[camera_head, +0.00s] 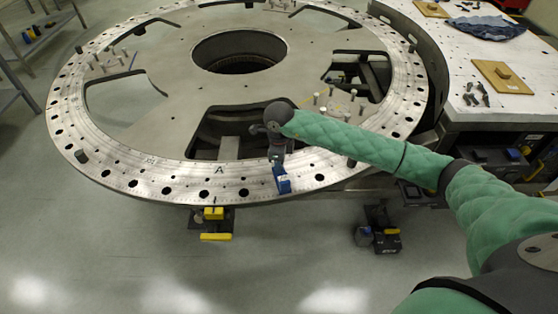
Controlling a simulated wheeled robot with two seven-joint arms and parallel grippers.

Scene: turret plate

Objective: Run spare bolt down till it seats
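The turret plate (130,178) is a large grey ring with holes around its rim and a round central opening. My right gripper (277,157) points down over the near rim, right of the letter A. It is small and dark here, and I cannot tell whether its fingers hold anything. A blue block-like thing (282,181) is on the rim just below it; whether they touch is unclear. No bolt shows clearly at the gripper. Several pale pins or bolts (323,111) stand upright on the plate to the right. A short dark piece (81,156) stands on the left rim. My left gripper is out of view.
A perforated metal table (462,75) at the right bears a blue cloth (487,27), wooden boards (503,77) and small dark parts (477,94). Yellow-and-black supports (214,214) stand under the near rim.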

